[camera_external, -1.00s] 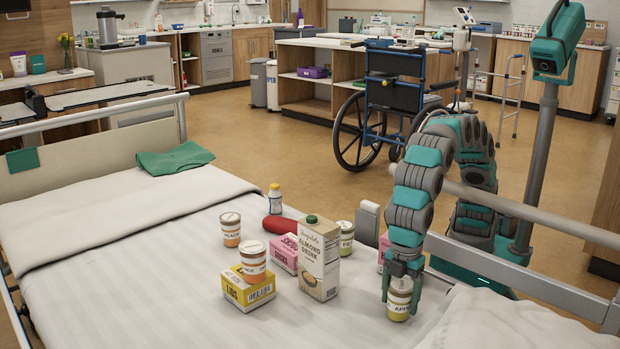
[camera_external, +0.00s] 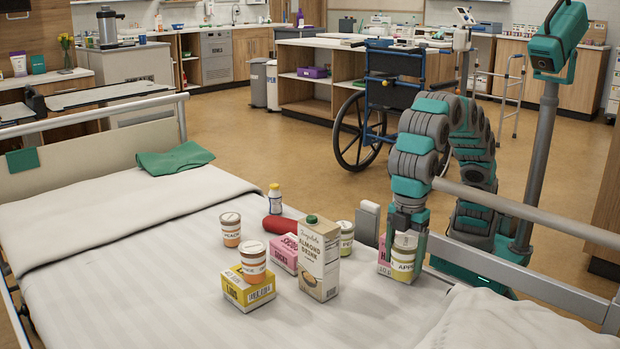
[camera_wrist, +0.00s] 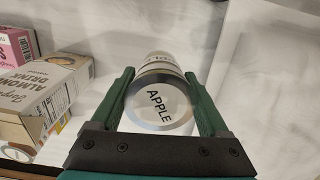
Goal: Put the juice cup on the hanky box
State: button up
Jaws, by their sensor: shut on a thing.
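The juice cup (camera_external: 403,262), with a pale lid and an APPLE label, is between the fingers of my gripper (camera_external: 406,240). The gripper is shut on it and holds it upright, raised above the bed. In the wrist view the cup's round APPLE lid (camera_wrist: 160,104) shows between the two green fingers (camera_wrist: 165,98). A pink box (camera_external: 384,256), likely the hanky box, stands on the bed behind and left of the held cup. The gripper and cup hide much of it, and its label is mostly hidden.
An almond drink carton (camera_external: 319,258) stands left of my gripper, with another pink box (camera_external: 284,254) and a pear cup (camera_external: 346,238) near it. A peach cup (camera_external: 231,230) and a yellow box (camera_external: 248,289) bearing a cup are farther left. A bed rail (camera_external: 530,213) runs behind.

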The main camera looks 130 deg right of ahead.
jog(key=s+d+r+m+p, duration=0.4)
jog(key=s+d+r+m, duration=0.2)
jog(key=s+d+r, duration=0.45)
jog(key=shift+s+a+f, duration=0.2)
jog(key=shift+s+f, duration=0.25)
jog(key=shift+f, duration=1.2)
jog(key=shift+s+a+f, duration=0.15)
jog(key=shift+s+f, duration=0.3)
jog(key=shift+f, duration=1.15)
jog(key=shift+s+a+f, duration=0.2)
jog(key=shift+s+f, duration=0.25)
jog(key=shift+f, duration=1.2)
jog(key=shift+f, duration=0.1)
jog(key=o, duration=1.4)
notch_tip(320, 180, up, 12)
jog(key=shift+r, duration=0.1)
